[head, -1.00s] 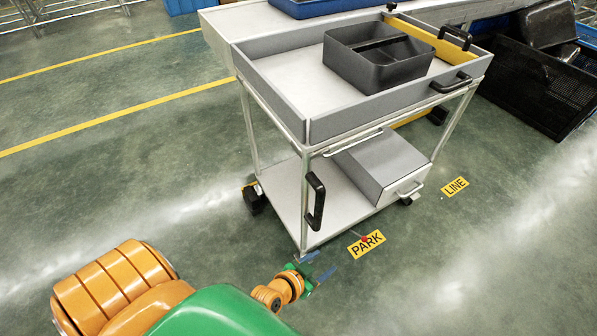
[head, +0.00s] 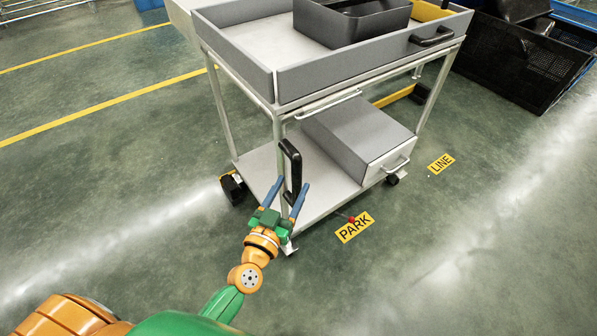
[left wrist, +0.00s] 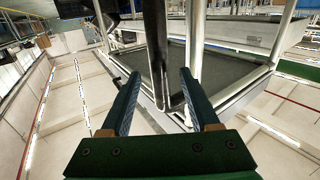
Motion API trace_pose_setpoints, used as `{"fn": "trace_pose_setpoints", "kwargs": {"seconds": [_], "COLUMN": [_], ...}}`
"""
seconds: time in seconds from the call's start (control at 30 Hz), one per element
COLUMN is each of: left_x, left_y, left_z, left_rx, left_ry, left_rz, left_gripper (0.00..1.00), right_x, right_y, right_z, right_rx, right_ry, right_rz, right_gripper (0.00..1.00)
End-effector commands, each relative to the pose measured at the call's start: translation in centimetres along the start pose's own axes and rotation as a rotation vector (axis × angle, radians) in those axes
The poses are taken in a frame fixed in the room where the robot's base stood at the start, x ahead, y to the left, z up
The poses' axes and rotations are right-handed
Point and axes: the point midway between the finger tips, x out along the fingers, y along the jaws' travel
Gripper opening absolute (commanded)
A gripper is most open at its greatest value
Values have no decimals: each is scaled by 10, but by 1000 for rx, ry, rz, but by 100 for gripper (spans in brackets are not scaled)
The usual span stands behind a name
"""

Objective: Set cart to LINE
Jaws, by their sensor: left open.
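The grey cart (head: 262,168) stands on the green floor with its front corner towards me. A black vertical handle (head: 291,168) is on its near corner post. My left gripper (head: 287,188) is open, with its blue fingers on either side of the handle's lower part in the head view. In the left wrist view the dark handle (left wrist: 156,50) shows between and beyond the open fingers (left wrist: 158,72); I cannot tell whether they touch it. A small red-tipped pointer (head: 351,219) low on the cart is at the yellow PARK label (head: 355,228). The yellow LINE label (head: 441,163) lies farther right. My right gripper is out of view.
A dark open bin (head: 352,24) sits on the cart's top, and a grey drawer box (head: 350,135) on its lower shelf. A black crate (head: 515,60) stands behind at right. The floor in front and to the right is clear.

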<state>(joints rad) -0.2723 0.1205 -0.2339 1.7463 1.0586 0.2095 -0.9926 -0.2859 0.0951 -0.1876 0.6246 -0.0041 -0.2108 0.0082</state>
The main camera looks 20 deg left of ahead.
Motion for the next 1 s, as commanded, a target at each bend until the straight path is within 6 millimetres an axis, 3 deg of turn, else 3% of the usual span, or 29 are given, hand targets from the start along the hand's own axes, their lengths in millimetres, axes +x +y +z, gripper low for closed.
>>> {"fn": "trace_pose_setpoints", "kwargs": {"seconds": [0.33, 0.67, 0.9, 1.0], "left_x": [60, 70, 70, 70], "left_y": [-1, -1, -1, -1], "left_z": [0, -1, -1, -1], "left_rx": [-2, 0, 0, 0], "left_ry": [6, 3, 3, 3], "left_rz": [-4, -2, -2, -2], "left_gripper": [62, 62, 0, 0], "right_x": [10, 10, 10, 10], "right_y": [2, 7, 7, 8], "right_z": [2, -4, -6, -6], "right_rx": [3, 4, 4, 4], "right_ry": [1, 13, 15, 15], "right_rz": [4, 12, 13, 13], "right_gripper": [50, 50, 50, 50]}}
